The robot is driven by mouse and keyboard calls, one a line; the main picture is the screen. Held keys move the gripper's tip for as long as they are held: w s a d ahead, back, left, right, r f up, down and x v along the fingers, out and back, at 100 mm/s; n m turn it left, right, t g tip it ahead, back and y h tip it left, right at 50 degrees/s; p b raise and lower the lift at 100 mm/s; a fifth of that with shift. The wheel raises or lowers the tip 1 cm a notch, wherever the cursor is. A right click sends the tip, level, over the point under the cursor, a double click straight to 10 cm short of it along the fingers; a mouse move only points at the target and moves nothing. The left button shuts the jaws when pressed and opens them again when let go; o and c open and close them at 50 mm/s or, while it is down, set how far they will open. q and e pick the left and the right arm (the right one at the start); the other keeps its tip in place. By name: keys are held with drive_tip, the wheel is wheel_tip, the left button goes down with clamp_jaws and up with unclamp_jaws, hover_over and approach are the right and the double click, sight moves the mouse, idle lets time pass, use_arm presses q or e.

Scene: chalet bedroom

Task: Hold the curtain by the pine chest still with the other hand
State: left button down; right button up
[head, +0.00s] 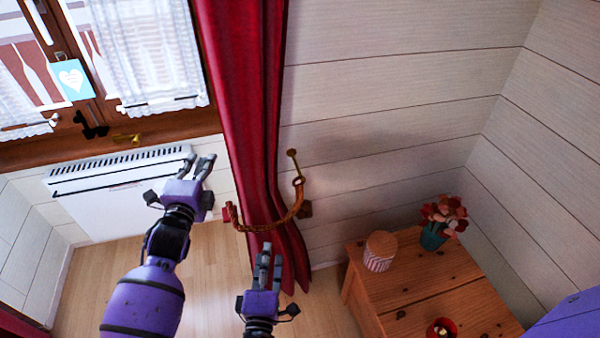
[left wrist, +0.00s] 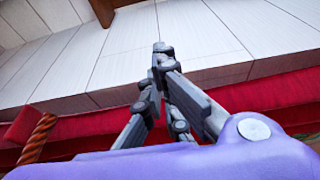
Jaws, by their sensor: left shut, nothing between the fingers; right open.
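The red curtain (head: 243,80) hangs from the top of the head view to near the floor, left of the pine chest (head: 345,282). An orange rope tieback (head: 282,221) loops around its lower part. My left gripper (head: 203,163) is shut and empty, just left of the curtain. In the left wrist view its fingertips (left wrist: 162,52) meet, with red curtain cloth (left wrist: 265,98) behind and the rope (left wrist: 38,138) at left. My right gripper (head: 270,252) is open in front of the curtain's lower part, below the rope. Whether it touches the cloth cannot be told.
A white radiator (head: 118,190) stands below the window at left. The chest bears a striped lidded jar (head: 379,256), a potted flower (head: 436,236) and a small red item (head: 441,328). A brass hook (head: 294,165) is on the wall. The wooden floor (head: 95,275) shows clear at left.

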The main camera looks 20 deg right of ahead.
use_arm(q)
drive_tip(key=p+v, duration=0.3)
drive_tip(key=v, duration=0.5)
drive_tip(key=shift+s, duration=0.25)
use_arm(e)
drive_tip(key=w+r+t, duration=0.1)
drive_tip(key=w+r, duration=0.2)
drive_tip(key=r, duration=0.6)
use_arm(q)
drive_tip(key=shift+a+r, duration=0.1)
use_arm(e)
drive_tip(key=shift+w, duration=0.1)
